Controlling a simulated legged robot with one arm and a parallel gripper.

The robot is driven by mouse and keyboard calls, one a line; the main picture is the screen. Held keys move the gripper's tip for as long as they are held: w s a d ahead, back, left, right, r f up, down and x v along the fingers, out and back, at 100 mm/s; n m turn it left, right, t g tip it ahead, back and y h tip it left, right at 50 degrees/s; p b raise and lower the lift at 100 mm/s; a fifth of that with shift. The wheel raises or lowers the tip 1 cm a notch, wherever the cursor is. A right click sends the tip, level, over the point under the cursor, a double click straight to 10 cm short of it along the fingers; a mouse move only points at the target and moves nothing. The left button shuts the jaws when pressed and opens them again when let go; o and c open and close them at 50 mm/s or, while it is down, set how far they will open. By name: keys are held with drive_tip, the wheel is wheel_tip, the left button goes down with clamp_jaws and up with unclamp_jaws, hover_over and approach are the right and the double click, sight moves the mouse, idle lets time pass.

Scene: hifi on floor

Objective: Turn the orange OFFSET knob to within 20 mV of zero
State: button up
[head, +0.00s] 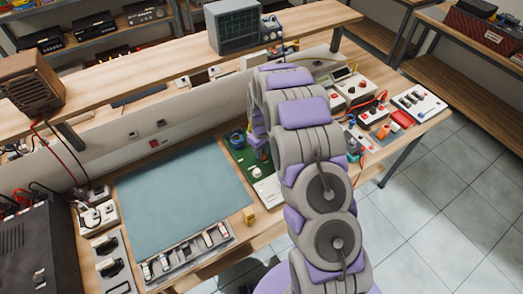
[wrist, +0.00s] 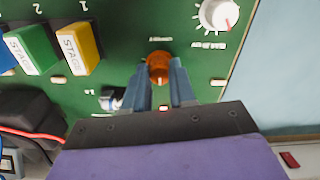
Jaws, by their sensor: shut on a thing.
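The orange OFFSET knob (wrist: 159,66) sits on a green circuit board (wrist: 130,20) in the wrist view. My gripper (wrist: 162,82) is shut on the knob, with one blue-grey finger on either side of it. In the head view my arm hides the knob and my gripper. The green board (head: 234,156) shows in part there, just left of my arm. No readable voltage display shows in either view.
A white knob (wrist: 219,13) stands on the board at upper right. Green (wrist: 31,48) and yellow (wrist: 78,46) STAGE blocks stand to the left. A blue-grey mat (head: 180,200) covers the bench left of the board. Instruments and cables (head: 378,118) lie right of my arm.

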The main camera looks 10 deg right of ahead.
clamp_jaws()
drive_tip(key=m+p, duration=0.2)
drive_tip(key=m, duration=0.2)
drive_tip(key=shift+m, duration=0.3)
drive_tip(key=m+p, duration=0.1)
drive_tip(key=m, duration=0.5)
drive_tip(key=shift+p, duration=0.3)
drive_tip(key=shift+m, duration=0.4)
drive_tip(key=o, duration=0.9)
unclamp_jaws()
drive_tip(key=shift+c, duration=0.2)
